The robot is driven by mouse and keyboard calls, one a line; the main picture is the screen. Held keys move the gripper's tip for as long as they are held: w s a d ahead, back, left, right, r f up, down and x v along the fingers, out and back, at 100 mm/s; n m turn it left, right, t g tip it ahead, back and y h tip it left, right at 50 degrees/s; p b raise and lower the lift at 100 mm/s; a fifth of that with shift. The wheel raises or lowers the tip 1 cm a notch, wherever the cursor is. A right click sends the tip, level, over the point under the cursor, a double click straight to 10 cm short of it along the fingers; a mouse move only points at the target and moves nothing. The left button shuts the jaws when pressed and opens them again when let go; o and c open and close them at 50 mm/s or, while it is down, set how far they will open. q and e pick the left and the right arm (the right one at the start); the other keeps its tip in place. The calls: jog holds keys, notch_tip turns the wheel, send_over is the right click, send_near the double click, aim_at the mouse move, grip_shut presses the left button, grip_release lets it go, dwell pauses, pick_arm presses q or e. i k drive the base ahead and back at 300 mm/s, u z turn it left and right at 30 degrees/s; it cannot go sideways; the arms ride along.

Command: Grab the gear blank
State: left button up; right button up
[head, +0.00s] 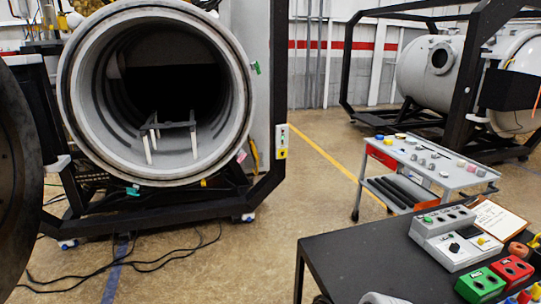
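I cannot pick out the gear blank with certainty. Several small grey metal pieces (428,161) lie on the top of a grey cart (455,178) at the right, too small to tell apart. An orange-brown rounded piece (517,250) sits on the dark table at the right edge. Neither of my grippers can be made out in the head view. A pale rounded shape (383,299) is cut off at the bottom edge, and I cannot tell what it is.
The open furnace chamber (158,180) stands at left with a small rack (168,127) inside. A dark table (350,262) at lower right carries grey boxes (455,240), a green box (480,285), a red box (511,270) and a clipboard (497,217). Cables (150,262) cross the floor.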

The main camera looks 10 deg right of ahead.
aim_at(444, 175)
jog(key=u, duration=0.15)
jog(key=i, duration=2)
jog(key=z, duration=0.75)
jog(key=i, duration=1.45)
jog(key=z, duration=1.55)
jog(key=i, duration=1.9)
jog(key=z, duration=0.2)
